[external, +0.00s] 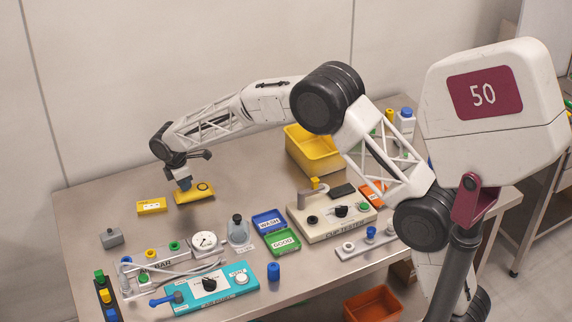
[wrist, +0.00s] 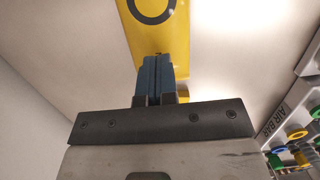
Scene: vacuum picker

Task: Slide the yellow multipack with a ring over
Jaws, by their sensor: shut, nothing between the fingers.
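The yellow multipack with a dark ring (external: 204,189) lies on the steel table, at the left middle in the external view. It also shows at the top of the wrist view (wrist: 167,38), with the ring near the upper edge. My gripper (external: 184,189) points down at the near left part of the ringed multipack. Its blue fingers (wrist: 158,75) are shut together with nothing between them. They overlap the multipack's edge in the wrist view; I cannot tell whether they touch it.
A grey block (external: 113,237) stands at the left. The air bar (external: 160,258), a gauge (external: 204,241) and a teal unit (external: 215,287) stand in front. Blue and green trays (external: 282,241), a cup tester (external: 330,222) and a yellow bin (external: 315,157) lie right. The table behind the packs is clear.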

